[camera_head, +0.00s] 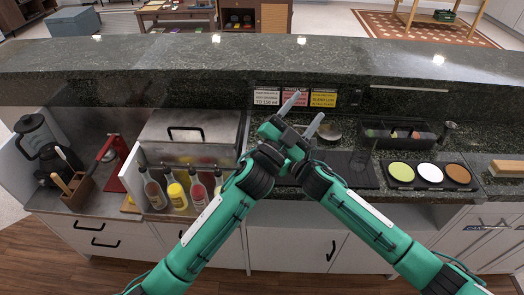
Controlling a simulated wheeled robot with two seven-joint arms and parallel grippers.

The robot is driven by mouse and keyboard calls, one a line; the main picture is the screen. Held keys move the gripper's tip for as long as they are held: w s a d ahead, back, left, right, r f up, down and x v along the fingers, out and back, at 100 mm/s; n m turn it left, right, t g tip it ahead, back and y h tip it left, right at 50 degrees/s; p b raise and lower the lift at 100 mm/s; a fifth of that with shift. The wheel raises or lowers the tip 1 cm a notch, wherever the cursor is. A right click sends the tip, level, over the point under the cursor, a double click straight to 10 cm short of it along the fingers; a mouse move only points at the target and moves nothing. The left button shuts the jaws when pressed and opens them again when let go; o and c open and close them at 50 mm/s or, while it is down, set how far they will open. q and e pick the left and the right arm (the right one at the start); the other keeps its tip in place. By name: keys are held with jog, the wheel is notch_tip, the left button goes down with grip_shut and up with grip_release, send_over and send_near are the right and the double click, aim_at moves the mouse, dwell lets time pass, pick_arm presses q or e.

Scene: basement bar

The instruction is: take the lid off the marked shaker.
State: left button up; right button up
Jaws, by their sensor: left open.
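My left gripper (307,106) is open over the back of the counter, its two pale fingers spread and pointing away from me toward the cards on the back ledge. I see nothing between the fingers. No shaker or lid can be made out clearly; the gripper and both wrists cover part of the counter's middle. A small silver metal piece (332,132) shows just right of the fingers, but I cannot tell what it is. My right arm reaches in to the middle, and its gripper cannot be made out behind the left one.
White, red and yellow cards (323,98) stand at the back. Right are a garnish tray (400,136), a jigger (449,128) and a dark tray with green, white and brown discs (427,173). Left are several bottles (177,195), a steel lidded bin (190,130) and a blender (38,132).

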pick_arm(q)
jog(key=a+f+n+y, duration=0.9)
jog(key=a+f+n, duration=0.1)
jog(key=f+n, duration=0.2)
jog(key=shift+g, duration=0.4)
jog(key=x, duration=1.1)
jog(key=shift+s+d+f, duration=0.15)
jog(key=shift+d, duration=0.25)
jog(key=c, duration=1.2)
jog(key=shift+o, duration=0.2)
jog(key=shift+r, duration=0.25)
jog(key=shift+r, duration=0.9)
jog(key=shift+r, duration=0.15)
